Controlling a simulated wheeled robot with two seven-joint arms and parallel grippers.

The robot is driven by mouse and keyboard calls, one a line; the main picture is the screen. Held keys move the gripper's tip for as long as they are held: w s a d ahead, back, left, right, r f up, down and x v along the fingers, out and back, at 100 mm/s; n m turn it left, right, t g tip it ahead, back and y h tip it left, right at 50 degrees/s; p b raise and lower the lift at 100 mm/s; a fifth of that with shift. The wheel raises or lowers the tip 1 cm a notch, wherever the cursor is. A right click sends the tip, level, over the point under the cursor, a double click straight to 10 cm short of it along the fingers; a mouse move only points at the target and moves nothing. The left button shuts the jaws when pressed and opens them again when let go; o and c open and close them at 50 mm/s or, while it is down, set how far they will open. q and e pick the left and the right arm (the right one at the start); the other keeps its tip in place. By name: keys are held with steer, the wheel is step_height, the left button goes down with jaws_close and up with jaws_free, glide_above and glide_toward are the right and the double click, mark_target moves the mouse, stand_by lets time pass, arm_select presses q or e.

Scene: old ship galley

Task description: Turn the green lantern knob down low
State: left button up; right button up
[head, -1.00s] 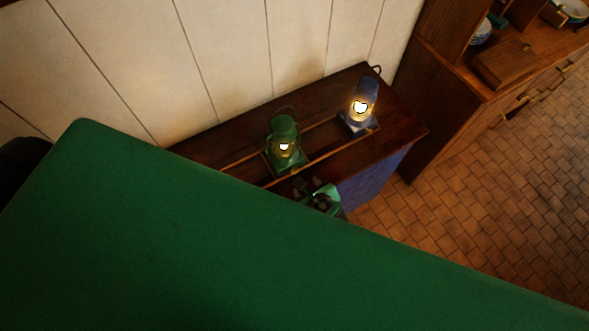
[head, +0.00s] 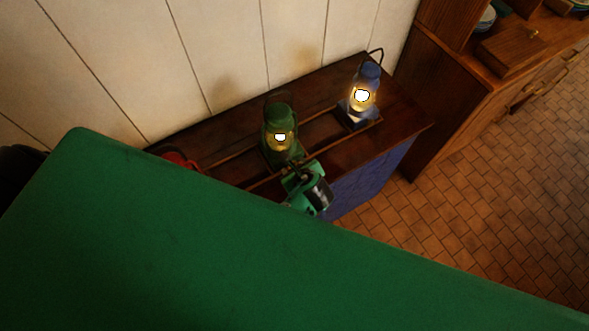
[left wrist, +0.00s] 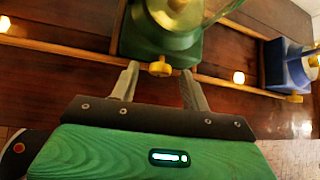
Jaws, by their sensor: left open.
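The green lantern (head: 281,118) stands lit on the dark wooden cabinet top, behind the front wooden rail. Its small brass knob (left wrist: 160,67) shows at the lantern's base in the left wrist view; I cannot make it out in the head view. My left gripper (head: 297,168) is at the front of the lantern. In the left wrist view its fingers (left wrist: 159,76) are open, one on each side of the knob, with a gap to it on both sides. My right gripper is not in view.
A lit blue lantern (head: 369,77) stands to the right on the same cabinet top (head: 397,113). A red object (head: 178,158) shows partly at the left end. Thin wooden rails run along the top. A pale panelled wall (head: 232,45) is behind, a wooden dresser (head: 437,90) to the right.

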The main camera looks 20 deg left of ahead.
arm_select(q)
steer(key=shift+w+a+f, duration=0.1)
steer(key=shift+w+f, duration=0.05)
steer(key=shift+f, duration=0.05)
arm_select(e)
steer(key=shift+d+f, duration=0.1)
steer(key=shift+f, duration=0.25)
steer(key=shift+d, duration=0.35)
arm_select(q)
steer(key=c, duration=1)
steer(key=shift+a, duration=0.1)
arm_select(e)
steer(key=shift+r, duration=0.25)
